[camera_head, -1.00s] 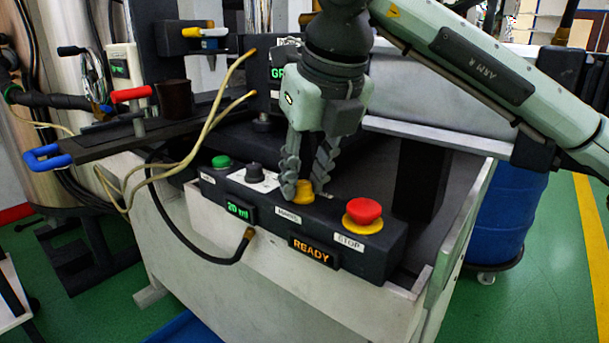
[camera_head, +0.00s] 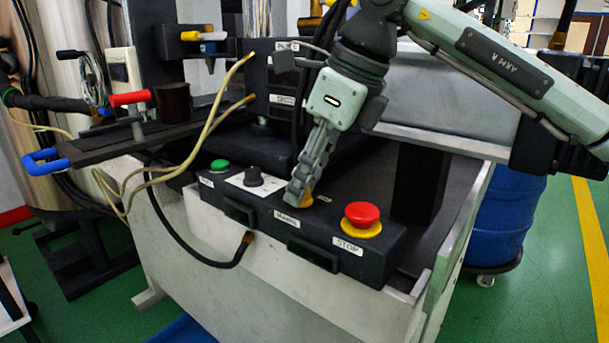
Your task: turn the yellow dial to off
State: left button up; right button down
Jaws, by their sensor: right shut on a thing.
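The yellow dial (camera_head: 308,199) is on the top of the black control panel (camera_head: 275,213), between the black knob and the red stop button. My right gripper (camera_head: 299,194), on the arm from the upper right, is shut on the yellow dial and covers most of it. The gripper is turned so its fingers overlap in this view. The small displays on the panel front are dark. My left gripper is not in view.
On the panel are a green button (camera_head: 219,165), a black knob (camera_head: 254,176) and a red stop button (camera_head: 362,214). A beige hose (camera_head: 196,143) and a black cable (camera_head: 163,212) hang at the left. A blue drum (camera_head: 506,222) stands at right.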

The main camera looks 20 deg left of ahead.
jog(key=shift+w+r+n+g+p, duration=0.15)
jog(key=shift+n+g+p, duration=0.25)
jog(key=shift+n, duration=0.5)
jog(key=n+g+p, duration=0.1)
jog(key=n, duration=0.2)
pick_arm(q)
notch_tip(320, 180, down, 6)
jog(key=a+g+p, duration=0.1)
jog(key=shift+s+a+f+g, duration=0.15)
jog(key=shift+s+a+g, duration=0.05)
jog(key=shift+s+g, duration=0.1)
pick_arm(e)
jog(key=shift+n+g+h, duration=0.3)
jog(key=shift+n, duration=0.5)
jog(key=c, duration=1.3)
grip_release()
jog(key=shift+o, duration=0.2)
jog(key=v, duration=1.1)
jog(key=shift+d+r, duration=0.2)
jog(key=shift+r, duration=0.1)
